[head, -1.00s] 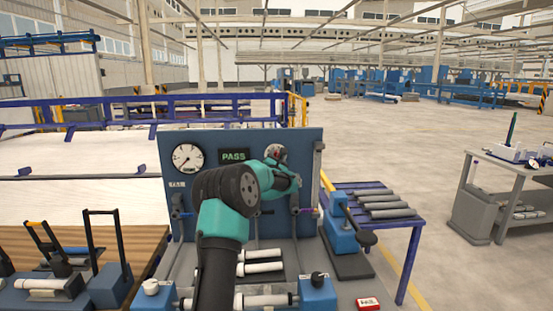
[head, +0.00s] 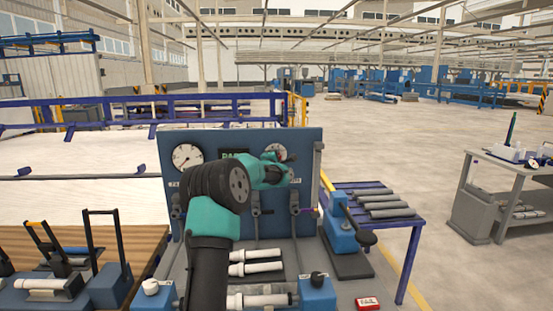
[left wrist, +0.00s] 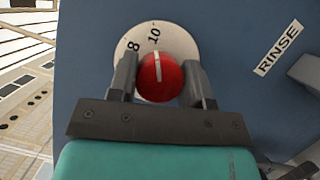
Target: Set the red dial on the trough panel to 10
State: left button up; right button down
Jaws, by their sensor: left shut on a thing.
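The red dial (left wrist: 160,78) sits on a round white scale (left wrist: 137,32) on the blue trough panel (left wrist: 95,60), in the left wrist view. The numbers 8 and 10 show on the scale; the rest is hidden by the dial and gripper. The dial's white pointer line points up at the 10. My left gripper (left wrist: 159,72) has one finger on each side of the dial and is shut on it. In the head view my left arm reaches to the panel's upper right, and my left gripper (head: 286,160) covers much of the dial's scale. My right gripper is not in view.
A white gauge (head: 187,157) is at the panel's upper left. White pipes (head: 262,268) lie in the trough. A RINSE label (left wrist: 278,48) is right of the dial. A blue stand (head: 342,230) is at right.

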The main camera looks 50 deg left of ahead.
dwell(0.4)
pick_arm(q)
jog(key=o, duration=0.9)
jog(key=shift+s, duration=0.1)
jog(key=v, duration=1.7)
jog(key=shift+s+d, duration=0.1)
